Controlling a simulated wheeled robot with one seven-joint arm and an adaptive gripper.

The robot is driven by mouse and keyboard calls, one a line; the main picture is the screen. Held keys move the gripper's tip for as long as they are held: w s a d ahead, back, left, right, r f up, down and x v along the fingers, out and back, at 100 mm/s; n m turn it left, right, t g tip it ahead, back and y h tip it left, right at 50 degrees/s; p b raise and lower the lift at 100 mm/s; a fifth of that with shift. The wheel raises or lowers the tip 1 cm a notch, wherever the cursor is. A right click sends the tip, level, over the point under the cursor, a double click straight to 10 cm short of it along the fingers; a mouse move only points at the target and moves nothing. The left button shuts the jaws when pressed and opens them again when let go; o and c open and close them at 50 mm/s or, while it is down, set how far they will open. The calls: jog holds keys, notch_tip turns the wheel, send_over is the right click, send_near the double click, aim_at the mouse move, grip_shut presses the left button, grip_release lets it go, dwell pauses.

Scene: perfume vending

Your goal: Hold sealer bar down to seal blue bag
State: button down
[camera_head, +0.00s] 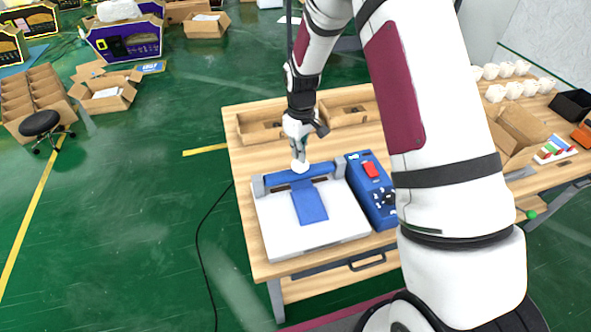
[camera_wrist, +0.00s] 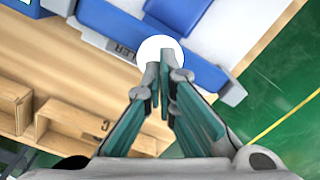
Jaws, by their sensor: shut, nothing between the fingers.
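The sealer has a white bed (camera_head: 275,230) and a blue sealer bar (camera_head: 325,169) across its back end, between grey end brackets. The bar also shows in the wrist view (camera_wrist: 112,25). A white round knob (camera_head: 300,168) sits at the bar's middle. The blue bag (camera_head: 310,205) lies flat on the bed, with its far end at the bar. My gripper (camera_head: 300,155) points down at the knob from above. In the wrist view my gripper (camera_wrist: 166,70) has its fingertips together, overlapping the knob (camera_wrist: 160,46). The fingers appear to touch the knob; I cannot tell how firmly the bar is pressed.
A blue control box (camera_head: 372,195) with a red switch stands right of the sealer. Open cardboard trays (camera_head: 260,122) lie behind on the wooden table (camera_head: 238,165). My arm covers the table's middle right. White bottles and a cardboard box (camera_head: 520,125) are at the right.

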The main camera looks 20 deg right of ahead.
aim_at(300, 164)
jog(key=shift+f, duration=0.2)
jog(key=shift+f, duration=0.35)
jog(key=shift+f+b, duration=0.3)
jog(key=shift+f, duration=0.75)
jog(key=shift+f+b, duration=0.35)
jog(key=shift+f, duration=0.55)
jog(key=shift+s+f, duration=0.15)
jog(key=shift+f, duration=0.05)
dwell(0.8)
jog(key=shift+r, duration=0.15)
jog(key=shift+r+p, duration=0.75)
jog(key=shift+r, duration=3.75)
jog(key=shift+r, duration=0.15)
